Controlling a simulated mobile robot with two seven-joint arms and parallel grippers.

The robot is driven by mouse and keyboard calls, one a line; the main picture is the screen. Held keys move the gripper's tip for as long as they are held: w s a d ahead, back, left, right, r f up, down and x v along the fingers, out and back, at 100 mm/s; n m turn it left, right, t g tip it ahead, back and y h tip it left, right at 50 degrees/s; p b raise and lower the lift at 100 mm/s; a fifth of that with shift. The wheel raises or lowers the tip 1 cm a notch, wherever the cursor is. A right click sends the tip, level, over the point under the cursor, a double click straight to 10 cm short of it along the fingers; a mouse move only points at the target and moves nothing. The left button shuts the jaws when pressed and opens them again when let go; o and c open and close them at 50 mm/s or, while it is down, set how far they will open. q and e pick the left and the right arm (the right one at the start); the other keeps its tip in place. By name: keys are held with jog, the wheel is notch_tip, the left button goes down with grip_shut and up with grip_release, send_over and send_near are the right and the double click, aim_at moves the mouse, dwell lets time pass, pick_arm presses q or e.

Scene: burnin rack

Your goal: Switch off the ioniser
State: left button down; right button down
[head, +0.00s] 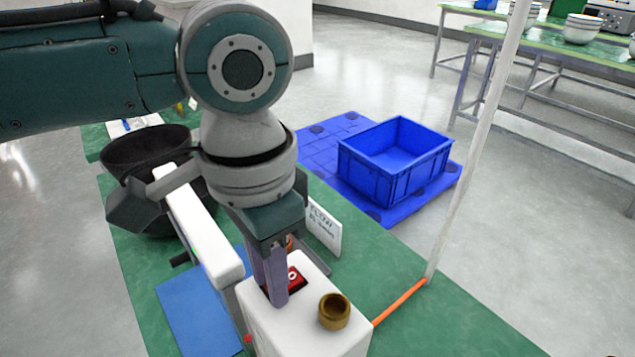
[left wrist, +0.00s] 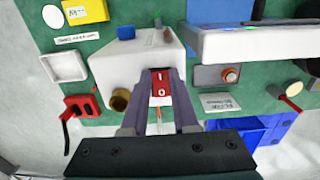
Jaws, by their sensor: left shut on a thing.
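A white box (head: 308,332) with a red rocker switch (head: 298,278) and a brass knob (head: 334,311) stands on the green bench top. My left gripper (head: 277,296) points down onto the box, its fingers at the switch. In the left wrist view the fingers (left wrist: 160,98) lie either side of the red switch (left wrist: 160,80), which bears I and O marks, and are shut on it. The fingers partly hide the switch in the head view. Which end of the rocker is pressed I cannot tell. My right gripper is not in view.
A long white bar (head: 204,228) stands close beside the box, with small lights in the left wrist view (left wrist: 250,36). A dark bowl (head: 145,150) is at the left and a white label card (head: 324,228) behind. A pale post (head: 470,165) rises at right. A blue crate (head: 393,160) stands beyond the bench.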

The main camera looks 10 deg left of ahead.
pick_arm(q)
jog(key=shift+w, duration=0.1)
jog(key=shift+w+d+g+y, duration=0.15)
jog(key=shift+g+y, duration=0.25)
jog(key=shift+g, duration=0.1)
jog(key=shift+w+g+y+b, duration=0.1)
jog(key=shift+g+y+b, duration=0.3)
jog(key=shift+g+b, duration=0.1)
jog(key=shift+r, duration=0.1)
jog(key=c, duration=0.7)
grip_release()
jog(key=shift+d, duration=0.1)
jog(key=shift+r, duration=0.15)
